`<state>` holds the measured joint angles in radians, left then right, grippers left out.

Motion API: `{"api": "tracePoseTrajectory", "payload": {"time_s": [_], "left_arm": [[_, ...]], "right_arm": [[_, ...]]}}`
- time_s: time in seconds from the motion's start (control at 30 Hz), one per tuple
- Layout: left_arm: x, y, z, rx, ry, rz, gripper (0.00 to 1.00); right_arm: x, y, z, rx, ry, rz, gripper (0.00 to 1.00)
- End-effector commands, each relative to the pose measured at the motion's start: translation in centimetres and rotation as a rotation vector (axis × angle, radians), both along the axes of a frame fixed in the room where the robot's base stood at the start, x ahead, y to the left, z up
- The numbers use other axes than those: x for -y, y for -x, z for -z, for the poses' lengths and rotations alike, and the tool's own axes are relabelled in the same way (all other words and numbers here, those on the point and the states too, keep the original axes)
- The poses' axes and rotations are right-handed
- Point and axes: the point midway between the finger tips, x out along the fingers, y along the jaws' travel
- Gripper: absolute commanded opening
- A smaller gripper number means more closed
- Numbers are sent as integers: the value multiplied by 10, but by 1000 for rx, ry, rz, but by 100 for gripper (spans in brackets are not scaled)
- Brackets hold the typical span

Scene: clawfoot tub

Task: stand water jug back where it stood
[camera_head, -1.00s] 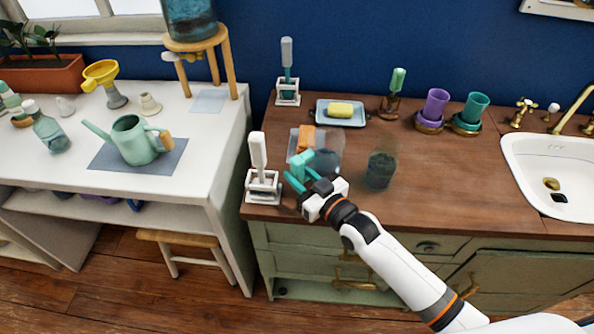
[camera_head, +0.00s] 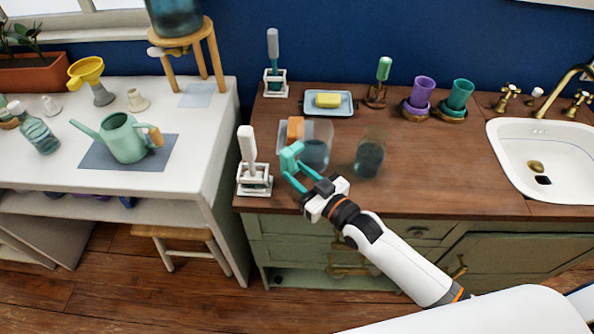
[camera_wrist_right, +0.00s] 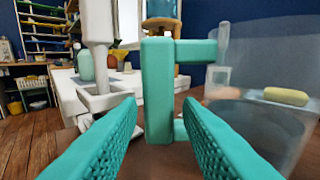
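The water jug is a clear, see-through vessel (camera_head: 318,140) with dark water low inside and a chunky teal handle (camera_head: 290,158). It stands upright on the wooden counter near its front left. My right gripper (camera_head: 298,171) is in front of the handle. In the right wrist view its teal fingers (camera_wrist_right: 160,112) are spread apart, with the handle (camera_wrist_right: 158,88) ahead between them, and neither finger visibly touches it. The jug's clear wall (camera_wrist_right: 275,75) fills the right of that view. My left gripper is not in view.
A white brush in a holder (camera_head: 253,180) stands close left of the jug. A dark glass-like vessel (camera_head: 370,160) stands to its right. A soap dish (camera_head: 342,109) and an orange block (camera_head: 296,127) lie behind. The counter (camera_head: 440,165) is clear further right, before the sink (camera_head: 548,150).

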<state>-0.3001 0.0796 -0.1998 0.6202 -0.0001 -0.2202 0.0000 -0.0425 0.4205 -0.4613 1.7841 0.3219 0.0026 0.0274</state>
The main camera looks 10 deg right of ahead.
Motion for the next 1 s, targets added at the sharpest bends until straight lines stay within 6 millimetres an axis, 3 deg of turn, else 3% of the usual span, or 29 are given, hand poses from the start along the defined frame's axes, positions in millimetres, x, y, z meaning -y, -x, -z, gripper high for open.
{"api": "tracePoseTrajectory", "payload": {"time_s": [0.6,1.0], "left_arm": [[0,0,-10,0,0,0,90],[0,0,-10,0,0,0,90]], "right_arm": [[11,19,-1,0,0,0,32],[12,21,-1,0,0,0,32]]}}
